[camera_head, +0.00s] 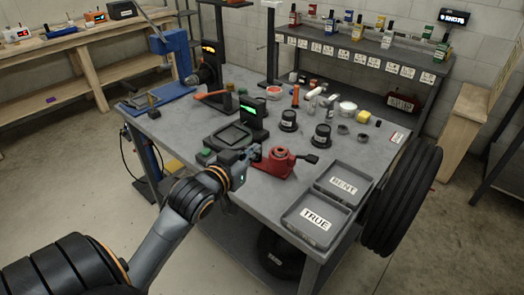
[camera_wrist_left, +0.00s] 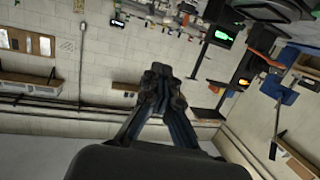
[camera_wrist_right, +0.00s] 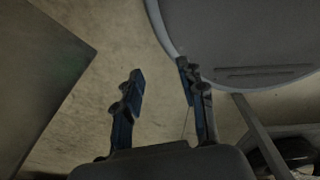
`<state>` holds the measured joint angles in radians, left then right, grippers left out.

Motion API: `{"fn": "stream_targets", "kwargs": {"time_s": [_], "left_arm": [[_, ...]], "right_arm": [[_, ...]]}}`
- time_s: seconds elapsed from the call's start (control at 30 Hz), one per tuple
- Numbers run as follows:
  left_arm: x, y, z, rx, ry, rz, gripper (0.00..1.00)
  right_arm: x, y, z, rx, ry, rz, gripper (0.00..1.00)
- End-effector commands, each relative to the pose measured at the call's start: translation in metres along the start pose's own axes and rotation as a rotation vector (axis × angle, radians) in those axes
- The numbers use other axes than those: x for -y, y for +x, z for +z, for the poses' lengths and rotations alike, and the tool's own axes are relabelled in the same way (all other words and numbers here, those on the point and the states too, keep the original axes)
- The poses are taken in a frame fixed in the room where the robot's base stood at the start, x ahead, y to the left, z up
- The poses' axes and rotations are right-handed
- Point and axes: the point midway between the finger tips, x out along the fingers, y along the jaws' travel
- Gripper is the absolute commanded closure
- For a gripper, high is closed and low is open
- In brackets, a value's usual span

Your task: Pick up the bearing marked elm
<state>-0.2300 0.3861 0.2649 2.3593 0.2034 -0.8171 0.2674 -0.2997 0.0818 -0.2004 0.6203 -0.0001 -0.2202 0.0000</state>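Two black cylinders with white labels (camera_head: 288,121) (camera_head: 322,136) stand on the workbench, and two small dark rings (camera_head: 343,129) (camera_head: 362,138) lie to their right. I cannot read elm on any of them. My left gripper (camera_head: 254,152) is above the bench's front part, beside a red fixture with a black handle (camera_head: 280,162). In the left wrist view its fingers (camera_wrist_left: 162,76) come together with nothing visible between them. My right gripper (camera_wrist_right: 161,76) is outside the head view; its wrist view shows the fingers apart and empty.
Trays marked TRUE (camera_head: 316,218) and BENT (camera_head: 343,183) sit at the bench's front right. A scale with a green display (camera_head: 250,115) stands behind the left gripper. A blue press (camera_head: 172,60) is at the left. A black tyre (camera_head: 402,198) stands against the right side.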

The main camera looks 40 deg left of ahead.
Motion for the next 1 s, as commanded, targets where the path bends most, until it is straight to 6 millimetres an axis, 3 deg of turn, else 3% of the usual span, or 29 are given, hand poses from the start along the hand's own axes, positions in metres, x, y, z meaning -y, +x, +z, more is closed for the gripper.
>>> {"fn": "stream_targets", "kwargs": {"time_s": [0.2,0.57,0.9,0.97,1.0], "left_arm": [[-0.001,-0.020,-0.004,0.001,0.000,-0.001,1.00],[-0.001,-0.023,-0.005,0.000,0.000,-0.001,1.00],[-0.001,-0.023,-0.005,-0.001,0.000,-0.001,0.33],[-0.001,-0.023,-0.005,-0.001,0.000,-0.001,0.20],[-0.001,-0.023,-0.005,-0.001,0.000,0.000,0.20]], "right_arm": [[0.000,0.002,0.000,0.000,0.000,0.000,0.60],[0.000,0.002,0.000,0.000,0.001,0.000,0.60],[0.001,0.002,0.000,0.000,0.001,-0.001,0.60],[0.001,0.002,0.000,0.000,0.002,-0.001,0.60],[0.002,0.002,0.000,0.000,0.002,-0.002,0.60]]}}
